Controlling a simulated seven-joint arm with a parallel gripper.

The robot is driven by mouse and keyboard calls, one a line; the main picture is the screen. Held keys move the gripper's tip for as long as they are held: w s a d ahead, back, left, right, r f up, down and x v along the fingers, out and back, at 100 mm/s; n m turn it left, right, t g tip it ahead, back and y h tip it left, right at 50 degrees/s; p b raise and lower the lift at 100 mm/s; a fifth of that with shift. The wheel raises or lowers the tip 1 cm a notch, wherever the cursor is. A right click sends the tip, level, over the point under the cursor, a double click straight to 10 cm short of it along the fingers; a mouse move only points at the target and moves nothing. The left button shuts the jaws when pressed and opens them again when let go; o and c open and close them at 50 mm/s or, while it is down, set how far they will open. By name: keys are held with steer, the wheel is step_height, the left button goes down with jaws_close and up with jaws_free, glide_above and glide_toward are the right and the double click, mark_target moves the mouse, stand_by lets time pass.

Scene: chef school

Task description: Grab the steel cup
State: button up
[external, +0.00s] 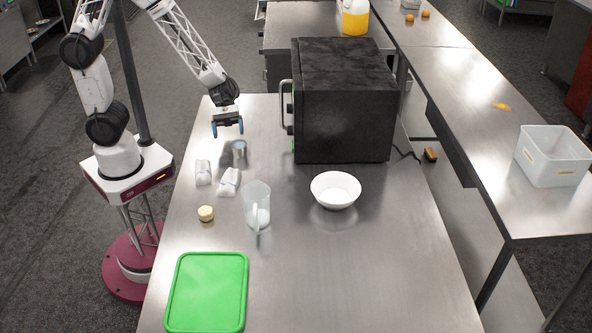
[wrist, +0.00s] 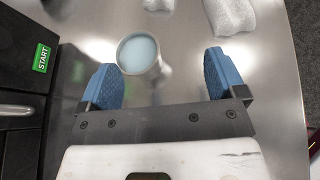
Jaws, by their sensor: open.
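The steel cup (external: 239,149) is a small shiny cylinder standing upright on the steel table. In the wrist view the steel cup (wrist: 139,54) shows from above with a pale blue round top, ahead of the fingers and nearer the left one. My gripper (external: 228,128) is open and empty, above the table and a little behind the cup in the external view. Its two blue fingers (wrist: 160,72) stand wide apart in the wrist view. The cup is apart from both fingers, as far as I can tell.
A black microwave (external: 343,110) stands right of the cup; its START button (wrist: 41,58) shows at left. Two white wrapped items (external: 229,182) lie in front of the cup. A clear jug (external: 257,205), white bowl (external: 335,190) and green board (external: 208,291) are farther forward.

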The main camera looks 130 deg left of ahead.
mark_target(239, 147)
steer(key=shift+s+a+f+n+t+y, duration=0.1)
steer(key=shift+a+f+n+t+y, duration=0.1)
steer(key=shift+a+f+n, duration=0.3)
steer(key=shift+a+f+n+t+y, duration=0.15)
steer(key=shift+a+n+t, duration=0.1)
steer(key=shift+a, duration=0.4)
steer(key=shift+s+a+f+n+t+y, duration=0.15)
steer(key=shift+a+f+n, duration=0.2)
steer(key=shift+a, duration=0.25)
steer(key=shift+w, duration=0.1)
steer(key=shift+x, duration=1.3)
steer(key=shift+d+r, duration=0.1)
steer(key=shift+x, duration=2.55)
steer(key=shift+r, duration=0.1)
steer(key=c, duration=1.1)
steer(key=shift+o, duration=0.2)
steer(key=shift+r, duration=0.1)
